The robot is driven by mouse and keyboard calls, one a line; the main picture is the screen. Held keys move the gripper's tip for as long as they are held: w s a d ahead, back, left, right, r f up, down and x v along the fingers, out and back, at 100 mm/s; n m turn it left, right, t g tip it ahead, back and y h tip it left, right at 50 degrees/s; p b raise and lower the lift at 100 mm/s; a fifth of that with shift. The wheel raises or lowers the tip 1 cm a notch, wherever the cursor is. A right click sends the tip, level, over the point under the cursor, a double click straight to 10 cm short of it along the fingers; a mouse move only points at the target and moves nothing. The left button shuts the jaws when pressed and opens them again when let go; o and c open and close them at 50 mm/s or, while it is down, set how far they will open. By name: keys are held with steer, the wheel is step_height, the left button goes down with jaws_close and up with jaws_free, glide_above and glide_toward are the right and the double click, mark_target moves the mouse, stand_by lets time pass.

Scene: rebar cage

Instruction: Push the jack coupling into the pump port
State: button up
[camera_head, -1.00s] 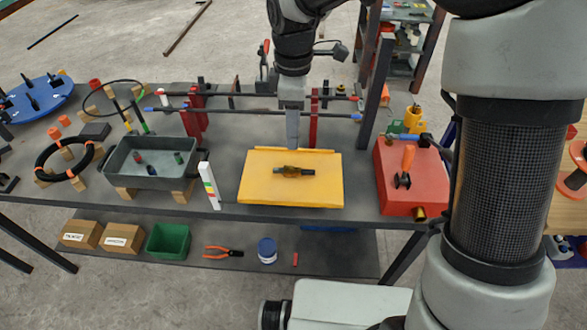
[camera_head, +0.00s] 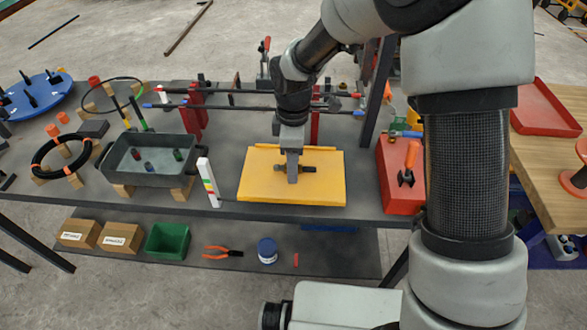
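The jack coupling (camera_head: 308,169), a short dark rod with a brownish middle, lies crosswise on the yellow board (camera_head: 262,187). My gripper (camera_head: 292,180) points down over it, and the fingers cover the coupling's middle. I see the fingers edge-on, so I cannot tell whether they are open or closed on it. The red pump box (camera_head: 398,200) stands to the right, with an orange-handled lever (camera_head: 411,158) on top. My arm hides its right side, and the brass port at its lower front is not visible now.
A grey tray (camera_head: 155,177) with small coloured pieces and a white striped block (camera_head: 208,180) stand left of the board. Red stands (camera_head: 193,118) carrying long bars are behind it. A wooden table (camera_head: 545,150) is at right.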

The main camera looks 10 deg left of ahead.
jaws_close()
steer(key=shift+r, duration=0.1)
